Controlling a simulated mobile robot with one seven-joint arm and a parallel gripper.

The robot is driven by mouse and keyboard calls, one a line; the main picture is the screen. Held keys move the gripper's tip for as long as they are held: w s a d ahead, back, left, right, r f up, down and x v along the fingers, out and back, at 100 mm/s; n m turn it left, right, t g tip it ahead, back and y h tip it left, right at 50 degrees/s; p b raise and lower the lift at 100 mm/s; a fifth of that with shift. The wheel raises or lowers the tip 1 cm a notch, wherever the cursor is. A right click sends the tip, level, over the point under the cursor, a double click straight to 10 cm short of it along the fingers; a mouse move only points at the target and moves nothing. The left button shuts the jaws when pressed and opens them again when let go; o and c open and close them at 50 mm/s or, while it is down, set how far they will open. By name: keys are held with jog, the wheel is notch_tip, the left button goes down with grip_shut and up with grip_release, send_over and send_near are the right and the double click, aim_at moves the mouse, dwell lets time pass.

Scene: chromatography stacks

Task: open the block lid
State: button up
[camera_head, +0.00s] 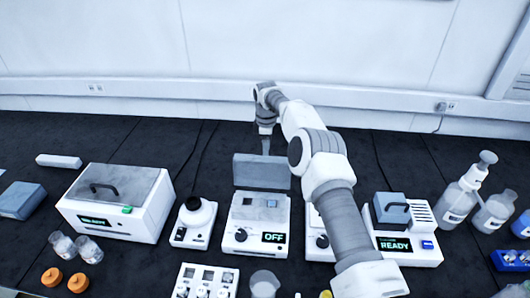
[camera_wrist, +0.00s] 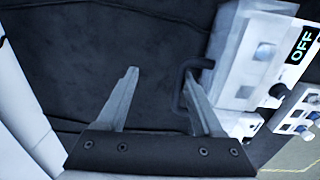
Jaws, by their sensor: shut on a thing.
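The heating block (camera_head: 257,222) with the dark "OFF" display stands at the middle of the bench in the head view. Its grey block lid (camera_head: 262,172) stands up about vertical at the rear edge, and the block's top with small wells shows open. My gripper (camera_head: 266,148) is behind the raised lid, pointing down, its tips partly hidden by it. In the wrist view, my gripper (camera_wrist: 160,74) shows two fingers with a gap between them. The lid's dark handle (camera_wrist: 184,88) lies at the right finger; my gripper is shut on it. The "OFF" display (camera_wrist: 303,45) is at the upper right.
A white box with a grey handled lid (camera_head: 118,200) is to the left, with a small round-topped device (camera_head: 194,222) between. A "READY" device (camera_head: 402,230) and bottles (camera_head: 460,200) stand right. My arm covers part of another device. The bench behind the block is clear except for cables.

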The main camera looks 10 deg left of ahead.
jog(key=shift+w+d+r, duration=0.25)
jog(key=shift+w+d, duration=0.05)
jog(key=shift+w, duration=0.05)
notch_tip(320, 180, up, 17)
jog(key=s+p, duration=0.1)
jog(key=p, duration=0.1)
jog(key=shift+s+a, duration=0.25)
jog(key=shift+s, duration=0.05)
jog(key=shift+s+f, duration=0.1)
